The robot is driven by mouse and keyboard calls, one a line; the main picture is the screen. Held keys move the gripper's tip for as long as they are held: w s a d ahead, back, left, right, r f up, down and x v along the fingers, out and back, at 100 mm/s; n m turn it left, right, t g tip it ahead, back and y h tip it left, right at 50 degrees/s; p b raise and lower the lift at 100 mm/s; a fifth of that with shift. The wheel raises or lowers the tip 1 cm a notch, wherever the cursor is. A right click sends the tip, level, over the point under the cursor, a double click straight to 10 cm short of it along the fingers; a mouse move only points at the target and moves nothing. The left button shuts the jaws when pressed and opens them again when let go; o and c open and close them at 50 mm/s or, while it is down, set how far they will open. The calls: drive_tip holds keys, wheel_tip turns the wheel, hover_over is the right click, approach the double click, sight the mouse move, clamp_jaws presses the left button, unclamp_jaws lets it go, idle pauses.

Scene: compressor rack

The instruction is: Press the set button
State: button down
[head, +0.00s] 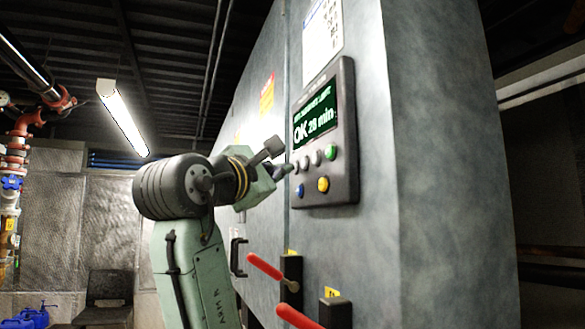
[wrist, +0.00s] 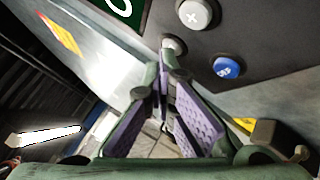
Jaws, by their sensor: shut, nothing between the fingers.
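The control panel (head: 347,110) is a dark box on the grey cabinet, with a green display reading "OK 28 min". Below it is a row of grey buttons ending in a green button (head: 330,152). A blue button (head: 299,188) and a yellow button (head: 323,184) sit lower. I cannot read which one is the set button. My gripper (head: 289,168) is shut and empty, its tips close to the left end of the grey row. In the wrist view, the tips (wrist: 166,66) are just below a pale button (wrist: 174,45), partly hiding it. The blue button (wrist: 227,67), with white marking, is to their right.
A grey button with a plus sign (wrist: 195,14) is above. Red handles (head: 265,266) stick out of the cabinet below the panel. A black door handle (head: 238,257) is further left. Pipes (head: 18,150) stand at the far left.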

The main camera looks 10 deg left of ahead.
drive_tip(key=shift+s+a, duration=0.5)
drive_tip(key=shift+a, duration=0.15)
drive_tip(key=shift+a, duration=0.1)
drive_tip(key=shift+s+a, duration=0.7)
drive_tip(key=shift+a, duration=0.3)
drive_tip(key=shift+s+a, duration=0.65)
drive_tip(key=shift+a, duration=0.3)
